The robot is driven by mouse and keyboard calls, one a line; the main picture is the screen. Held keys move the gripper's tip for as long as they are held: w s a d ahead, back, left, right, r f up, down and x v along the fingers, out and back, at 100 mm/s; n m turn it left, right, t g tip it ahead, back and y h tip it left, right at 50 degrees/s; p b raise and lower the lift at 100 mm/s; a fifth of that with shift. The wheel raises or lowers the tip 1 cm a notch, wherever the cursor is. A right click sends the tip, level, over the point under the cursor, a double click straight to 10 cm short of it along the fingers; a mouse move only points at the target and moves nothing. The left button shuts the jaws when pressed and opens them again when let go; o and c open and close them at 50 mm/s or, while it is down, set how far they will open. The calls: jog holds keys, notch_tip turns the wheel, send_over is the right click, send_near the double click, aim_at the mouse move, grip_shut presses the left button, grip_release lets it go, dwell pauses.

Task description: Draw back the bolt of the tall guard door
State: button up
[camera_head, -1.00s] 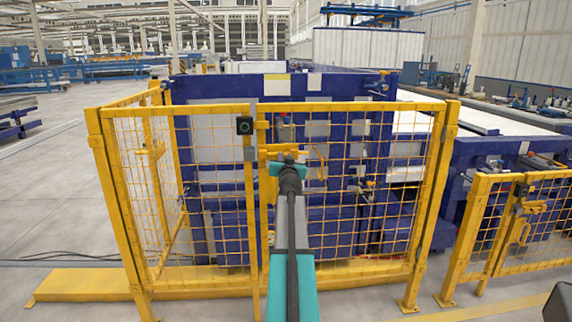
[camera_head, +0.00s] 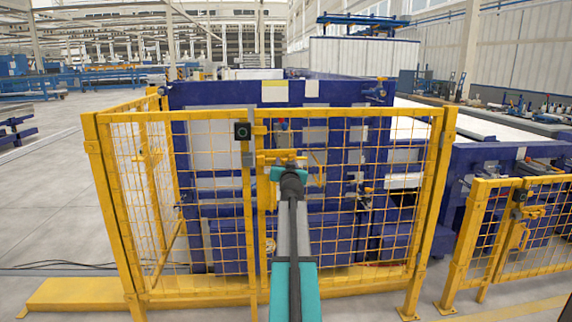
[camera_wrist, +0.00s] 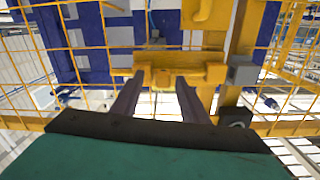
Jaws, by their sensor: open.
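The tall guard door (camera_head: 345,112) is a yellow frame with wire mesh, upright in the fence. Its yellow bolt (camera_head: 270,157) lies level near the latch post, below a black box; it also shows in the wrist view (camera_wrist: 205,74). My gripper (camera_head: 288,163) is in front of the bolt, at its height, and partly covers it in the head view. In the wrist view my two dark fingers (camera_wrist: 160,84) are apart, with their tips at the yellow bolt's edge. Nothing shows held. Whether the fingers touch the bolt, I cannot tell.
Blue machinery (camera_head: 225,95) fills the space behind the mesh. Bare floor lies at the left.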

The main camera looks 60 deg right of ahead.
jog(key=shift+s+a, duration=0.1)
jog(key=v, duration=1.3)
jog(key=shift+s+a+b, duration=0.15)
jog(key=shift+a+b, duration=0.05)
jog(key=shift+b, duration=0.1)
dwell(0.5)
